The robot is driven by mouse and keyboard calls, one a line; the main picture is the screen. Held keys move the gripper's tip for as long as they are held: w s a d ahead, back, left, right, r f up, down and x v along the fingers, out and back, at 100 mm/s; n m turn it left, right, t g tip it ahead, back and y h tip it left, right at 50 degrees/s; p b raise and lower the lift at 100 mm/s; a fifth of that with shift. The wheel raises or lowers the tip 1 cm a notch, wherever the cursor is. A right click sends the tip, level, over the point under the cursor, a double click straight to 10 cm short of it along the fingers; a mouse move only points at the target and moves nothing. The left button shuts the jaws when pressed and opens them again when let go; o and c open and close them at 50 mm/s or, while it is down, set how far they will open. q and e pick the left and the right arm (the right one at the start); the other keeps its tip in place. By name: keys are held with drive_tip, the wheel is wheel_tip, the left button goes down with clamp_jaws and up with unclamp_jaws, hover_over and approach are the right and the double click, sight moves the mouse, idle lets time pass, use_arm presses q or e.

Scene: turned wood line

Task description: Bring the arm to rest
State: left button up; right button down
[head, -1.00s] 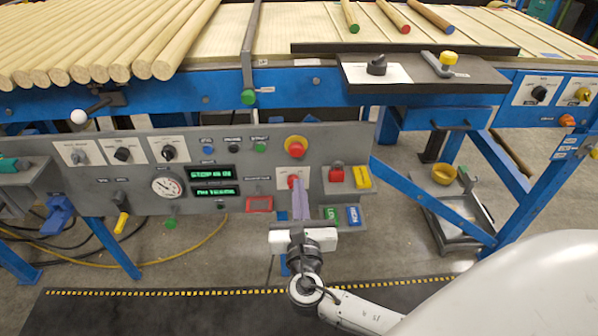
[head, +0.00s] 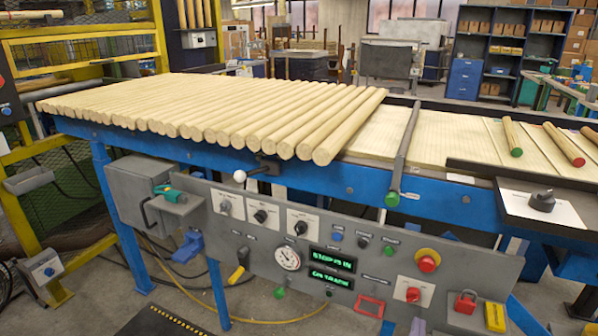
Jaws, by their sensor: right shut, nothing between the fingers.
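My right gripper (head: 417,326) shows only as pale lavender fingertips at the bottom edge of the head view. The fingers are shut and empty. They are just below the white plate with the red knob (head: 413,294) on the grey control panel (head: 330,235), and look apart from the knob. The rest of my right arm is below the picture. My left gripper is not in view.
A blue-framed conveyor table (head: 400,205) carries a row of wooden rods (head: 220,115). The panel holds a red emergency button (head: 428,260), a gauge (head: 287,258), green displays (head: 332,261), a red padlock-like block (head: 466,302) and a yellow block (head: 495,317).

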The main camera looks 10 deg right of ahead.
drive_tip(key=s+a+f+m+g+y, duration=0.3)
drive_tip(key=s+f+m+y, duration=0.15)
drive_tip(key=f+m, duration=0.3)
drive_tip(key=s+a+f+m+g+y, duration=0.2)
drive_tip(key=s+a+f+m+y, duration=0.15)
drive_tip(key=s+f+m, duration=0.35)
drive_tip(key=s+a+f+m+g+y, duration=0.1)
drive_tip(key=s+a+m+y, duration=0.2)
drive_tip(key=m, duration=0.9)
drive_tip(key=s+a, duration=0.3)
drive_tip(key=shift+f+p, duration=0.15)
drive_tip(key=shift+p, duration=0.25)
